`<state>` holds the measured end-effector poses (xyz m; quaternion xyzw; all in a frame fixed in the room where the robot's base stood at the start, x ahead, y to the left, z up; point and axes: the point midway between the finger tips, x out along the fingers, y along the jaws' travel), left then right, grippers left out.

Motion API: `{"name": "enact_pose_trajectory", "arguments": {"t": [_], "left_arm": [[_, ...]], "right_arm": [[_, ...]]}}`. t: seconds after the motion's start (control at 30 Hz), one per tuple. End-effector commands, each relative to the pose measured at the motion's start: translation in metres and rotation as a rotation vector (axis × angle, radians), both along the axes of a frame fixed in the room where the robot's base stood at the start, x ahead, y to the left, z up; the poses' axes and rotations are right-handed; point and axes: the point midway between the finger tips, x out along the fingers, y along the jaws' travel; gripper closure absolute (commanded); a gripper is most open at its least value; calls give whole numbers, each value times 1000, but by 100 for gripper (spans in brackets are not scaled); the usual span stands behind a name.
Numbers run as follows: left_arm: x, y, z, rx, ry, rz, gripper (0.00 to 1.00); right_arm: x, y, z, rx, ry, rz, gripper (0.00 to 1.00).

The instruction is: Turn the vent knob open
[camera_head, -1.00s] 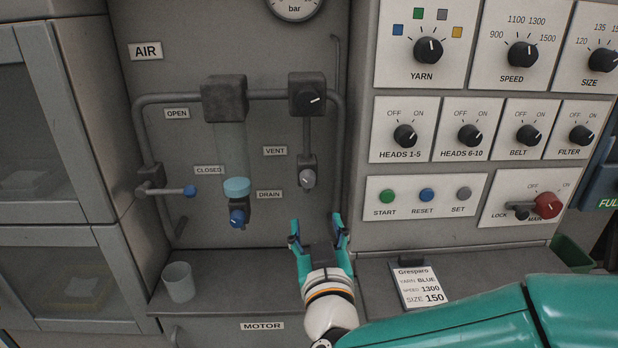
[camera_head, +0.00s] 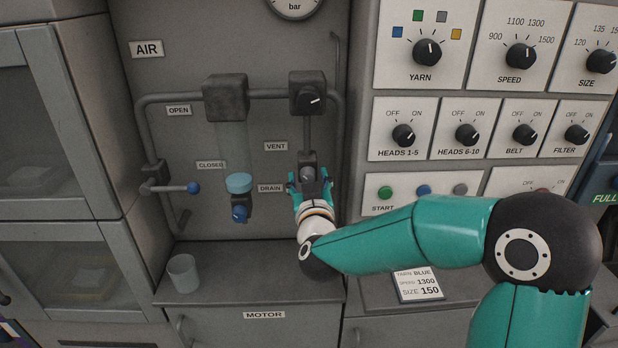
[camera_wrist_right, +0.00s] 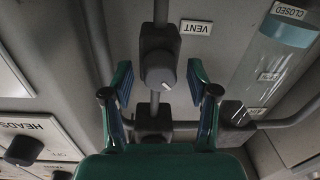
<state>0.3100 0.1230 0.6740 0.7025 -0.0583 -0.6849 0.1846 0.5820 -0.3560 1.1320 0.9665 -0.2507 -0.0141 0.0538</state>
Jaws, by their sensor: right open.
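The vent knob (camera_head: 307,174) is a small grey knob on a dark valve body on the back panel, below and right of the VENT label (camera_head: 276,146). In the right wrist view the knob (camera_wrist_right: 160,76) appears between the two fingers, with the VENT label upside down beside it. My right gripper (camera_head: 309,182) is open, its teal fingers on either side of the knob in the head view. In the right wrist view the gripper (camera_wrist_right: 160,84) shows gaps to the knob on both sides. I cannot tell how deep the fingers reach. My left gripper is not in view.
The blue drain knob (camera_head: 239,214) sits left of my right gripper, under a glass bowl. A black regulator knob (camera_head: 308,98) is above on the pipe. A cup (camera_head: 182,273) stands on the ledge. The switch panel (camera_head: 480,165) is at right, partly behind my right arm.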

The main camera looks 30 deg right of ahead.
Motion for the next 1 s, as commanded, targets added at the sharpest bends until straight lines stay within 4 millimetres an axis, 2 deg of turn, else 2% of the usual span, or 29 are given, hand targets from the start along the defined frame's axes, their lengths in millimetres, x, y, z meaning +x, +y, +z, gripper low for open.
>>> {"name": "enact_pose_trajectory", "arguments": {"t": [0.2,0.23,0.57,0.77,1.0], "left_arm": [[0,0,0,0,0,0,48],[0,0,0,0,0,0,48],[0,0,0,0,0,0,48],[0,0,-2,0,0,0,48],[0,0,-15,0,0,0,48]], "right_arm": [[0,-1,0,0,0,-1,41],[0,-1,0,0,0,-1,44],[0,-1,0,0,0,-1,99],[-1,-1,-1,6,-3,-1,100],[-1,-1,-3,64,-40,-2,100]]}}
